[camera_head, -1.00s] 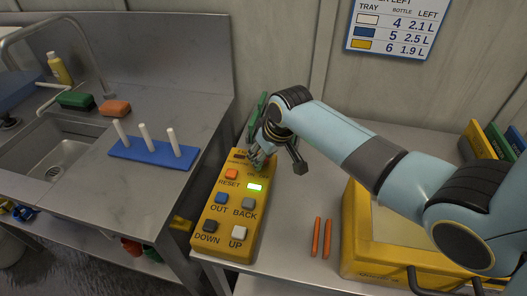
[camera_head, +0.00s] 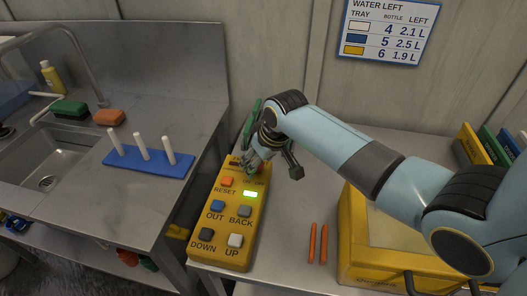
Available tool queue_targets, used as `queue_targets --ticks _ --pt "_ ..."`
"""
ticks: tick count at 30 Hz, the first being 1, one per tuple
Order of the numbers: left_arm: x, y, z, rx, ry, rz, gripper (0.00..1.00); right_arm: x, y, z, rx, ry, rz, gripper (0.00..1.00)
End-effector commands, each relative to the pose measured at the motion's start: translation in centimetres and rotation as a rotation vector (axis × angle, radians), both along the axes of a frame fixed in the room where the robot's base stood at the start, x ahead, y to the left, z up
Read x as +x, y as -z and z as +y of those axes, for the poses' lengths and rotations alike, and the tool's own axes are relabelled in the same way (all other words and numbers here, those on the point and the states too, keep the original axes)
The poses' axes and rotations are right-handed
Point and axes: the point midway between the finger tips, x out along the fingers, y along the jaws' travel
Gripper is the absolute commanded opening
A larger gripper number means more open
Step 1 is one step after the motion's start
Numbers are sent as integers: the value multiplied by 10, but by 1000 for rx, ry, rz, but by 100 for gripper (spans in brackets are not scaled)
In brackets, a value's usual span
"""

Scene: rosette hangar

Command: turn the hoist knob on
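A yellow hoist control box (camera_head: 225,235) lies on the metal table, with RESET, OUT, BACK, DOWN and UP buttons and a lit green light (camera_head: 250,194). My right gripper (camera_head: 249,172) is at the far end of the box, over its top part. The arm comes in from the right. The hoist knob is hidden under or behind the gripper fingers. I cannot tell whether the fingers touch or grip it. My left gripper is not in view.
A yellow crate (camera_head: 385,268) stands right of the box, with two orange sticks (camera_head: 318,244) between. A blue peg rack (camera_head: 149,162) is on the sink counter at left. A gap separates counter and table. A water chart (camera_head: 388,30) hangs on the wall.

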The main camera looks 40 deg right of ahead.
Motion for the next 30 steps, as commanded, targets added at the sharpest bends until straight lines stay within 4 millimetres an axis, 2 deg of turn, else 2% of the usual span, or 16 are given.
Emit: queue_targets --ticks 12,15,21,30 --pt "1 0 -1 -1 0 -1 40 -32 -77 -2 -2 -1 -3 57" --pt "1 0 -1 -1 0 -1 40 -37 -91 -2 0 -1 -3 57" --pt "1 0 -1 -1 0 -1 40 -43 -103 -2 -1 0 -1 57" --pt "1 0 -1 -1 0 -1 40 -43 -103 -2 0 0 -1 57"
